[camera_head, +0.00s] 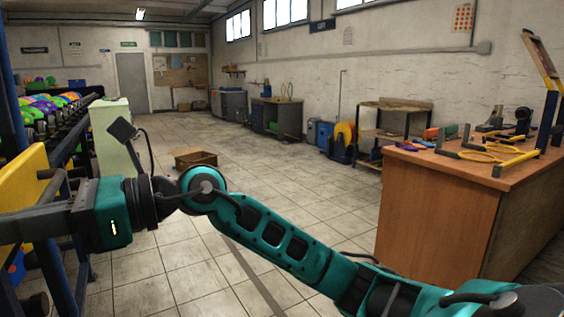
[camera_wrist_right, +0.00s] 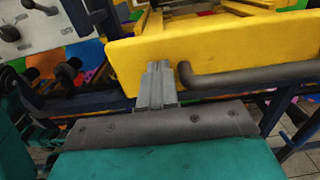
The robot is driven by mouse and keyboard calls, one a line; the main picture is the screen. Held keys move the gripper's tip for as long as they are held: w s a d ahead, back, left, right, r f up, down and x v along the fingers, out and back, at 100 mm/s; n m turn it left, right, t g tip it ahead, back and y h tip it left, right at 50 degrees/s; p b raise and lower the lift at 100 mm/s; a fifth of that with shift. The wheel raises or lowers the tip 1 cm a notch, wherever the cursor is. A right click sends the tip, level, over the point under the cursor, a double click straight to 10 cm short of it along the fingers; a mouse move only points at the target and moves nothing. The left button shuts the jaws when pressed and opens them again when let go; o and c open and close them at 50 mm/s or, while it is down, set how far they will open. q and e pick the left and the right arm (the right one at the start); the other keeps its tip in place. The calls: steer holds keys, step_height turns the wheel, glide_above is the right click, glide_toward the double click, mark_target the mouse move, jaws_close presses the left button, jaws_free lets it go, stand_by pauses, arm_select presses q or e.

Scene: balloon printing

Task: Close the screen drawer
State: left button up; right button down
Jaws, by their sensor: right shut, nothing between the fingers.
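The yellow screen drawer front (camera_wrist_right: 230,40) fills the upper part of the right wrist view, with a dark bent handle (camera_wrist_right: 260,76) across it. My right gripper (camera_wrist_right: 157,72) is shut and empty. Its grey fingertips overlap the lower edge of the yellow front, just left of the handle's bent end; whether they touch it I cannot tell. In the head view the yellow front (camera_head: 22,180) shows at the left edge, and my teal right arm reaches across to it. The fingertips are hidden there. How far the drawer stands out is unclear. My left gripper is out of view.
A dark blue machine frame (camera_head: 60,265) stands at the left, with colourful balloons (camera_head: 48,104) on a rack behind. A wooden-sided table (camera_head: 440,205) with yellow-and-grey frames stands at the right. A cardboard box (camera_head: 195,158) lies on the tiled floor, which is otherwise largely clear.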

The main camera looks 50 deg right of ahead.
steer(key=p+x, duration=0.1)
steer(key=x, duration=0.2)
steer(key=p+x, duration=0.1)
steer(key=x, duration=0.2)
steer(key=p+x, duration=0.1)
steer(key=x, duration=0.3)
steer(key=shift+s+r, duration=0.1)
steer(key=shift+r, duration=0.15)
steer(key=x, duration=0.3)
steer(key=p+x, duration=0.1)
steer(key=x, duration=0.3)
steer(key=shift+a+f, duration=0.2)
steer(key=shift+f, duration=0.05)
steer(key=shift+w+a, duration=0.25)
steer(key=shift+a, duration=0.2)
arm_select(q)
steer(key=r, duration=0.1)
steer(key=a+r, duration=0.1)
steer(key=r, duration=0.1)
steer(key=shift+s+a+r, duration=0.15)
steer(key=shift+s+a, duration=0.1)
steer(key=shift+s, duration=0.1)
arm_select(e)
steer(key=shift+r, duration=0.1)
